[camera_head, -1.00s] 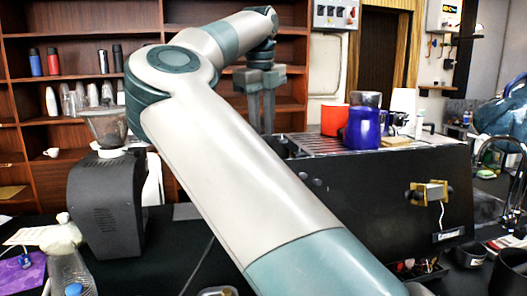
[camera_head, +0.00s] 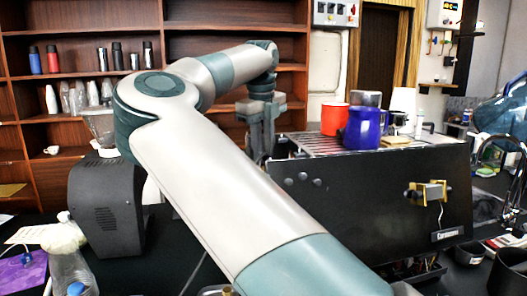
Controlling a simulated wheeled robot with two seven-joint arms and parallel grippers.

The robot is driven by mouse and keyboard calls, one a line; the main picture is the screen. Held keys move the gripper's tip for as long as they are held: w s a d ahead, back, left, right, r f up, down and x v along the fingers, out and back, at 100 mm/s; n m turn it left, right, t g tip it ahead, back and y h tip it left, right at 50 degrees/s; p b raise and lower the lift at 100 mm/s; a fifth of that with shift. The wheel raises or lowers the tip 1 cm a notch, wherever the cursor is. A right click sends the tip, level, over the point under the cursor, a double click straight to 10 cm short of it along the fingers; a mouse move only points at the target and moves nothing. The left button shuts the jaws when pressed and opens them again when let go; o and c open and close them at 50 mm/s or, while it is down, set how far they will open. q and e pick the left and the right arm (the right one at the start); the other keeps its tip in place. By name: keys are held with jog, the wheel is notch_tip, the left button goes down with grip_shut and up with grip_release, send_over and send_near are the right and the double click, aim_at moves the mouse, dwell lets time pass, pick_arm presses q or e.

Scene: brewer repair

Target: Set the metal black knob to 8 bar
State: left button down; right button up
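The brewer (camera_head: 375,195) is a large black machine at the right, its dark panel facing me. Several small round knobs sit at the panel's upper left, one of them a dark knob (camera_head: 302,177). A brass-coloured block with dark round ends (camera_head: 428,193) sits on the panel's right part. I cannot tell which is the metal black knob, and no scale marking is readable. My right gripper (camera_head: 262,155) points down beside the machine's left top edge, left of the small knobs. Its two fingers look apart, with nothing seen between them. My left gripper is out of view.
A red cup (camera_head: 334,119) and a blue mug (camera_head: 364,128) stand on the machine's top. A black grinder (camera_head: 106,205) and a clear bottle (camera_head: 70,262) are at the left. My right arm crosses the middle and hides the panel's lower left. A tap is at the far right.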

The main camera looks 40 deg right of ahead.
grip_shut()
jog(key=m+p, duration=0.2)
jog(key=m, duration=0.1)
jog(key=shift+r+g, duration=0.15)
jog(key=shift+g, duration=0.15)
jog(key=shift+m+p, duration=0.5)
jog(key=shift+m, duration=0.6)
